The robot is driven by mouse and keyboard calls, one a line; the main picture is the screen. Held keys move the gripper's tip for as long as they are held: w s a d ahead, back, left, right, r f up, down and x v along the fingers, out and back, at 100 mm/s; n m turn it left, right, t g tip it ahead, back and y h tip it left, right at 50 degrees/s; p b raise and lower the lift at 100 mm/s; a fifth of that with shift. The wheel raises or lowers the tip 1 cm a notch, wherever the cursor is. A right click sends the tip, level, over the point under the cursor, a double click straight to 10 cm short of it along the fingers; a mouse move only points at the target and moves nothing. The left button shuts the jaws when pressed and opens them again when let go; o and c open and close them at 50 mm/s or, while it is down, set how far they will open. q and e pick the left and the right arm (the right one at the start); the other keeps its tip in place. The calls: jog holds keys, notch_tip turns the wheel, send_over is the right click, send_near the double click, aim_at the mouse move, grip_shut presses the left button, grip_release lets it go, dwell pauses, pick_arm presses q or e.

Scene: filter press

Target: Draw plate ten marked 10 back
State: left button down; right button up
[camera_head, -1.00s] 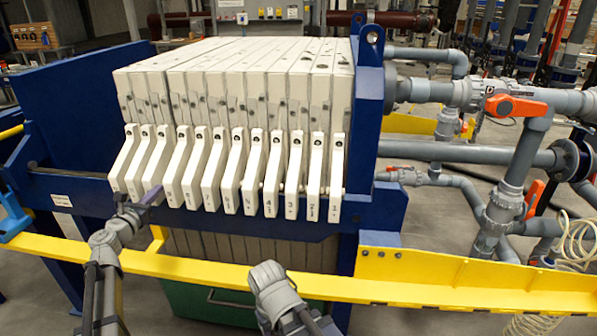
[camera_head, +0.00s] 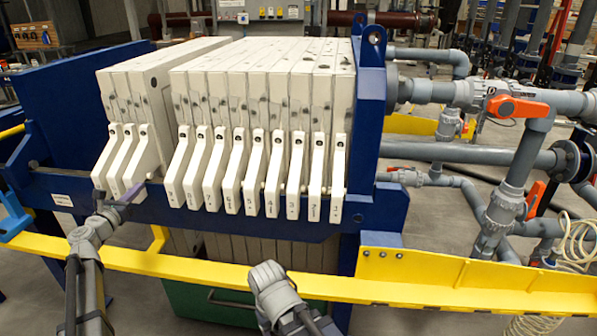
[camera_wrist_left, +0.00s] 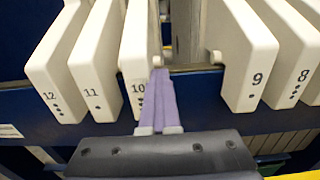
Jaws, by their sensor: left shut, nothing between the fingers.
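Plate ten (camera_wrist_left: 136,45), a white plate marked 10 with dots, stands upright in the press beside plates 11 (camera_wrist_left: 97,62) and 12 (camera_wrist_left: 58,68). In the head view plate ten (camera_head: 142,165) is the rightmost of the three at the left. A wide gap separates it from plate 9 (camera_wrist_left: 240,55). My left gripper (camera_head: 134,190) has its purple fingers shut and empty. In the left wrist view the fingers (camera_wrist_left: 158,78) lie at the right side of plate ten's handle, at the gap, partly covering its number; contact is hard to tell. My right gripper is out of view.
Plates 9 to 1 (camera_head: 255,170) stand packed against the blue end frame (camera_head: 370,110) at the right. Free rail lies left of plate 12, up to the blue plate (camera_head: 70,100). A yellow beam (camera_head: 190,268) crosses in front.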

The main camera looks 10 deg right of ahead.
pick_arm(q)
jog(key=a, duration=0.2)
jog(key=w+a, duration=0.1)
jog(key=a, duration=0.1)
jog(key=s, duration=0.7)
jog(key=shift+s+a, duration=0.35)
